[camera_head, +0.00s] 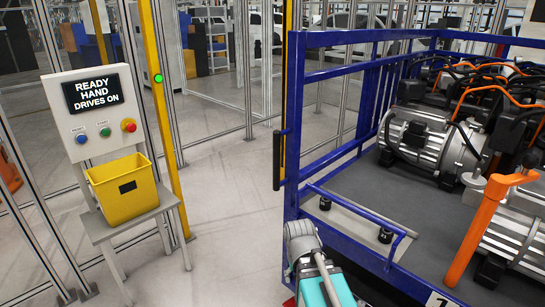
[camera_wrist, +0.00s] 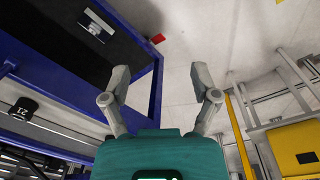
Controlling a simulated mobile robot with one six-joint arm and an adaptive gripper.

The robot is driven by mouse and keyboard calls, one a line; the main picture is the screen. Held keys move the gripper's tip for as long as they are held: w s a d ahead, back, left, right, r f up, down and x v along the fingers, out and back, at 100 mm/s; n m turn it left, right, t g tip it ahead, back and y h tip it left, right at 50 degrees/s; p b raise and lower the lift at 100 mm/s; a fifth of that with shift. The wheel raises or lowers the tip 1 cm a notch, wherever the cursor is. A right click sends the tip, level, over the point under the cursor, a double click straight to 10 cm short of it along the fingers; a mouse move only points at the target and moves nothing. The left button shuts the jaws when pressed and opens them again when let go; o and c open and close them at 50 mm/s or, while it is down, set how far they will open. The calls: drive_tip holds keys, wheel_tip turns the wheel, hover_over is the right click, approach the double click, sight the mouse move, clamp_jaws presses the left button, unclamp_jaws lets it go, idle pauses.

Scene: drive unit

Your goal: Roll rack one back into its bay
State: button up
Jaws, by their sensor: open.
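Rack one (camera_head: 292,110) is a blue-framed cart with a grey deck at the right of the head view. It carries several grey motors (camera_head: 425,140) with orange cables. A plate with "1" (camera_head: 438,300) is on its lower front edge. A black upright handle (camera_head: 279,160) is on its left post. In the wrist view, blue frame bars (camera_wrist: 60,85) fill the left side. My gripper (camera_wrist: 162,72) is open and empty, its two fingers spread over bare floor, beside the blue frame. In the head view my arm is low, at the rack's near left corner; the fingertips are not clear there.
A control panel (camera_head: 97,105) reads "READY HAND DRIVES ON". A yellow bin (camera_head: 125,190) stands on a grey stand below it. An orange lever (camera_head: 485,225) stands at right. Floor between stand and rack is clear.

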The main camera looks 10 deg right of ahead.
drive_tip(key=w+d+r+m+t+h, duration=0.1)
drive_tip(key=w+d+m+h, duration=0.15)
drive_tip(key=w, duration=0.35)
drive_tip(key=w+d+r+m+t+h, duration=0.1)
drive_tip(key=w+d+t+h, duration=0.15)
drive_tip(key=w, duration=0.25)
drive_tip(key=m+t+h, duration=0.4)
drive_tip(key=t+h, duration=0.2)
drive_tip(key=t, duration=0.4)
approach(275, 156)
drive_tip(key=v, duration=0.2)
drive_tip(key=shift+s+f+b, duration=0.1)
drive_tip(key=shift+s+b, duration=0.05)
drive_tip(key=shift+b, duration=0.15)
drive_tip(key=x, duration=1.3)
drive_tip(key=shift+w+d, duration=0.1)
drive_tip(key=shift+w, duration=0.25)
